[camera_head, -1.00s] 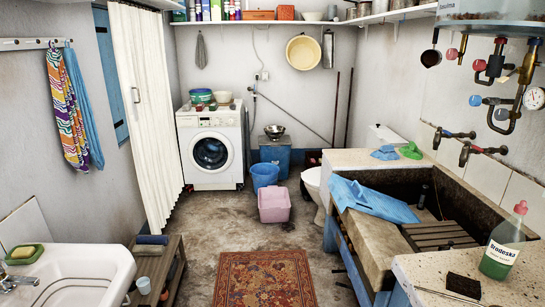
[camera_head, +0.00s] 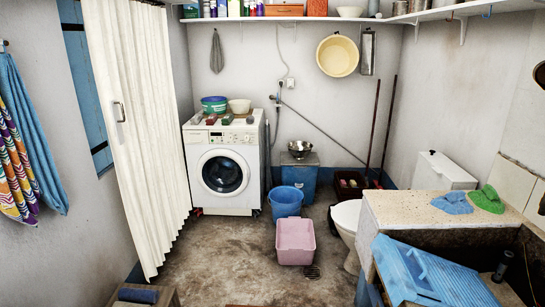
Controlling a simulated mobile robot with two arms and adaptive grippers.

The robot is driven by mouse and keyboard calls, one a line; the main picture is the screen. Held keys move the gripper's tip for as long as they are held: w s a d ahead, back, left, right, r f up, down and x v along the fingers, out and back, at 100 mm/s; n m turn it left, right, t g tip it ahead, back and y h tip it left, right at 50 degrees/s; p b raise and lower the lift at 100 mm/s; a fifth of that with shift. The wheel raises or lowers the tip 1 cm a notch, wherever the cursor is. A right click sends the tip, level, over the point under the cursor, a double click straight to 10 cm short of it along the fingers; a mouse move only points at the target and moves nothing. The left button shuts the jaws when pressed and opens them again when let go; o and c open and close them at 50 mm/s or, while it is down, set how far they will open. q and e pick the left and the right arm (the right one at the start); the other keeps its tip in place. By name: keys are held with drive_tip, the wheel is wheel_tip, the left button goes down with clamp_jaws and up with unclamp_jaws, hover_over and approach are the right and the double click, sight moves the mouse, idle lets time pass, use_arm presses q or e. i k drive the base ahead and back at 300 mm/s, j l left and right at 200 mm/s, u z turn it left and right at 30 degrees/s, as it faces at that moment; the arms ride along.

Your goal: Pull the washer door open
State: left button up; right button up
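The white front-loading washer (camera_head: 215,140) stands against the back wall, left of the middle of the view. Its round door (camera_head: 223,174) faces me, with a pale ring around dark glass, and looks shut. Neither of my grippers is in view. I am still some way off from the washer, with bare floor between us.
A blue bucket (camera_head: 286,202) and a pink basin (camera_head: 295,243) stand on the floor right of the washer. A white folding curtain door (camera_head: 140,130) is on the left. A toilet (camera_head: 346,222) and stone trough counter (camera_head: 420,208) are on the right. The floor (camera_head: 220,265) before the washer is clear.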

sight(221, 176)
drive_tip(key=i+u, duration=0.15)
drive_tip(key=i, duration=2.05)
drive_tip(key=i+u, duration=0.4)
drive_tip(key=i, duration=0.15)
drive_tip(key=i+l+u, duration=0.15)
drive_tip(key=i+u, duration=0.2)
drive_tip(key=i, duration=0.15)
